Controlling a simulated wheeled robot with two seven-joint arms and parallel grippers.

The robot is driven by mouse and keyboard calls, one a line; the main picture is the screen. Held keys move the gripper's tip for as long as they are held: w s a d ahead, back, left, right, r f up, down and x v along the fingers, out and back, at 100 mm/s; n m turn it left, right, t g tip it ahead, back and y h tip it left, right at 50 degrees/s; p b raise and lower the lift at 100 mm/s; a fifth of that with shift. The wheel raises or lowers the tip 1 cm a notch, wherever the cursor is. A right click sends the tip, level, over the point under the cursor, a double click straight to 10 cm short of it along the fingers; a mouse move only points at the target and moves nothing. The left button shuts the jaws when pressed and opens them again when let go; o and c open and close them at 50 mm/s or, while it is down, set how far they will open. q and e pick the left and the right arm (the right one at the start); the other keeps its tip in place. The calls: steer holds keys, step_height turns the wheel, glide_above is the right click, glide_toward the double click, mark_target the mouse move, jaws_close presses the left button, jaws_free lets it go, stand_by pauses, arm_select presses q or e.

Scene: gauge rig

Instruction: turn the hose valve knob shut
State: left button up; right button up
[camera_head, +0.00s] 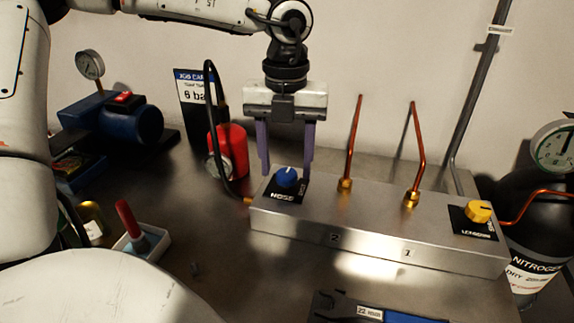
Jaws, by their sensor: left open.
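My left gripper (286,170) points down over this end of the block. Its two purple fingers are open, one to each side of the knob, and I see no clear contact. A black hose (212,110) runs to a brass fitting at the block's left end. My right gripper is not in view.
A yellow knob (479,211) sits at the block's right end, near a black nitrogen cylinder (536,230). Two copper tubes (352,140) rise from the block. A red cylinder (231,150), a blue pump (112,120) and a job card (193,95) stand behind left. A wrench (370,312) lies in front.

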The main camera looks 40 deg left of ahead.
arm_select(q)
steer(key=shift+f, duration=0.55)
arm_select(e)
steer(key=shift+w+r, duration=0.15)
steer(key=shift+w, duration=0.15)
arm_select(q)
steer(key=c, duration=1.1)
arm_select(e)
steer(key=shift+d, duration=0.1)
